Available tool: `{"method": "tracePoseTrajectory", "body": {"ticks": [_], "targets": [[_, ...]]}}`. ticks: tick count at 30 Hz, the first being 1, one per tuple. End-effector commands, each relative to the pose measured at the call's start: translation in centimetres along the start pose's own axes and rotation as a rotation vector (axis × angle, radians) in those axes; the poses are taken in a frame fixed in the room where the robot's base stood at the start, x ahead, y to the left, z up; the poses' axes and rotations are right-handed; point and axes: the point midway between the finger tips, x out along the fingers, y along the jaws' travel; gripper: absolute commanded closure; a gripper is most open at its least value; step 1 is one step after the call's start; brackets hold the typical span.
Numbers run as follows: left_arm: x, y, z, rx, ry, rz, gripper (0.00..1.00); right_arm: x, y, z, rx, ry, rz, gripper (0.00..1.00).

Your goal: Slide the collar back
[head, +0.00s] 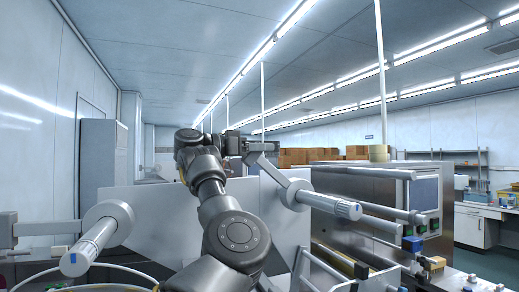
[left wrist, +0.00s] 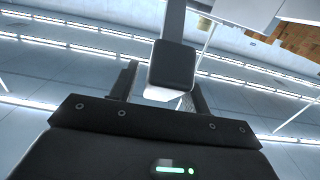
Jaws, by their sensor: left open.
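My left gripper (head: 262,146) is raised in the middle of the head view, at the upper end of a grey arm piece (head: 268,169) on the machine. In the left wrist view its two dark fingers (left wrist: 160,90) stand apart, with a dark block with a pale edge (left wrist: 172,66) showing between or just beyond them. I cannot tell whether they touch it. I cannot tell which part is the collar. My right gripper is not seen.
A second disc (head: 118,212) with a blue-marked roller (head: 75,262) stands at left. A pale upright panel (head: 155,215) lies behind my arm. A steel cabinet (head: 345,180) and more rods (head: 385,210) fill the right. Room above the gripper is clear.

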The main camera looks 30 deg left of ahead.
Motion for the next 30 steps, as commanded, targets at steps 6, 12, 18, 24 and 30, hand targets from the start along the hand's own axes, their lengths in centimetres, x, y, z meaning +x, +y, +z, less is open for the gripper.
{"method": "tracePoseTrajectory", "body": {"ticks": [6,12,18,24,30], "targets": [[-3.5,-0.2,0.6,0.001,0.004,-0.008,0.53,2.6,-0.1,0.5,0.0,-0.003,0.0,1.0],[-7.4,-0.2,0.6,0.0,0.004,-0.005,0.53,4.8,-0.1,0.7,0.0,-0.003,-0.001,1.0],[-10.0,-0.2,0.3,0.0,0.002,-0.003,0.53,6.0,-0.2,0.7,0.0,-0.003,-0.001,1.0],[-10.7,-0.2,0.1,-0.002,0.002,-0.003,0.53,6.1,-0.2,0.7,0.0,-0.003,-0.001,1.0],[-10.7,-0.2,0.1,-0.002,0.002,-0.003,0.53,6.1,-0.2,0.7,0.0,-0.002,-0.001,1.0]]}}
